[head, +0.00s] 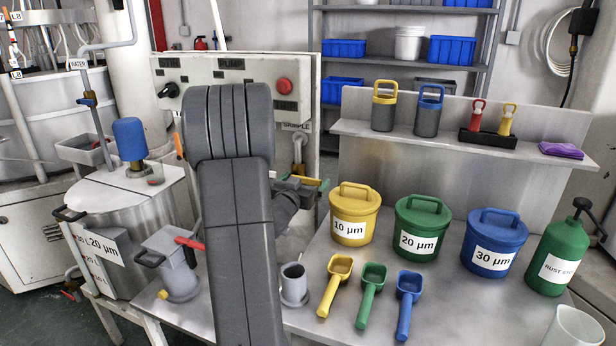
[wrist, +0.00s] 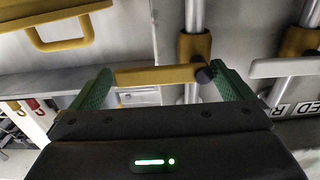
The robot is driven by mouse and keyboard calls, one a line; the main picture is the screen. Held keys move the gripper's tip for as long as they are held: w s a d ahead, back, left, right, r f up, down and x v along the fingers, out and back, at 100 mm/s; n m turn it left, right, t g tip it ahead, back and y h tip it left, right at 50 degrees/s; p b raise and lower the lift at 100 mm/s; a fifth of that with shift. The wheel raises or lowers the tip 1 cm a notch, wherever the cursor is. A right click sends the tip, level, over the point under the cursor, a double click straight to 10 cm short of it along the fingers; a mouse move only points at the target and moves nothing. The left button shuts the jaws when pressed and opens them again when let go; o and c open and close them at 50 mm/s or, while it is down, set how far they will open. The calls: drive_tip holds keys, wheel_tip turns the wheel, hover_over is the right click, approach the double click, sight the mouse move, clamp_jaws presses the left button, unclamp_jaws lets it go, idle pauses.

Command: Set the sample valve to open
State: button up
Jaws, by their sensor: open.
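The sample valve shows in the wrist view as a brass body (wrist: 194,46) on a bright pipe, with a yellow lever (wrist: 155,76). The lever lies crosswise to the pipe, with a dark pivot at its right end. My gripper (wrist: 162,80) is open, its green fingers either side of the lever; I cannot tell whether either touches it. In the head view my gripper (head: 310,182) is side-on below the SAMPLE label (head: 296,126), and my arm hides part of the panel. Most of the lever is hard to make out there.
Another valve with a pale lever (wrist: 284,67) is close right of my gripper in the wrist view. Yellow (head: 355,213), green (head: 421,228) and blue (head: 493,243) tubs and several scoops cover the bench at right. A grey cup (head: 294,284) stands near my arm.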

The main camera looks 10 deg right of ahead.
sight(305, 181)
drive_tip(key=shift+x, duration=1.5)
drive_tip(key=shift+c, duration=0.2)
drive_tip(key=c, duration=1.2)
